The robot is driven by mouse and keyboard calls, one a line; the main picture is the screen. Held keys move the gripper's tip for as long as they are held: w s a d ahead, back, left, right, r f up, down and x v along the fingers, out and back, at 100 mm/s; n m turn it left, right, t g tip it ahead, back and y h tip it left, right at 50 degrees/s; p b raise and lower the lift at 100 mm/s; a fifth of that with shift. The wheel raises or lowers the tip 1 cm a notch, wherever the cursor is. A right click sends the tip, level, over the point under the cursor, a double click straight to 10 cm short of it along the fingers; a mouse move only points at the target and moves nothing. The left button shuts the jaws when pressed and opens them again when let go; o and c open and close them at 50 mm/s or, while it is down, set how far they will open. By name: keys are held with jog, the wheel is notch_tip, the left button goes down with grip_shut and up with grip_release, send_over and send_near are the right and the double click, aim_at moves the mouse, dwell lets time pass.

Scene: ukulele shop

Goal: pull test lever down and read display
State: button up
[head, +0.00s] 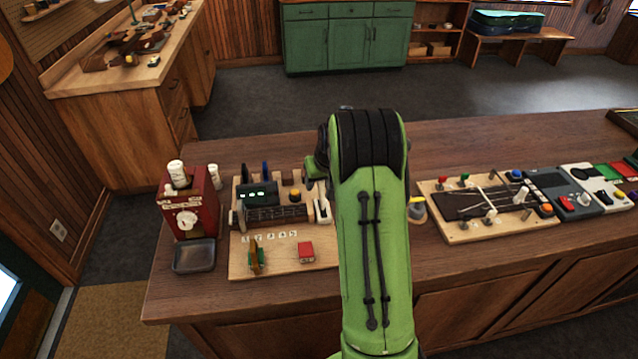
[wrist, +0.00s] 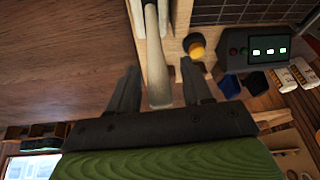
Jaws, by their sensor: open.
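The test board (head: 236,262) is a pale wooden panel on the bench. It carries a small dark display (head: 257,194) with lit pale-green characters, too small to read. The display also shows at the right of the wrist view (wrist: 268,50). A pale test lever (head: 322,208) stands at the board's right side, partly hidden by my arm. In the wrist view a pale handle, apparently the lever (wrist: 156,62), runs between the fingers of my gripper (wrist: 160,82). The jaws are open with a finger on either side; gaps show, and I cannot tell if either touches.
An orange button (wrist: 195,46) sits beside the lever. A red box (head: 190,203) with a grey tray (head: 194,256) stands left of the board. Another wooden board (head: 455,228) with knobs lies to the right. The bench's back strip is clear.

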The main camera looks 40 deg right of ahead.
jog(key=shift+x, duration=0.75)
jog(key=shift+c, duration=0.4)
grip_shut()
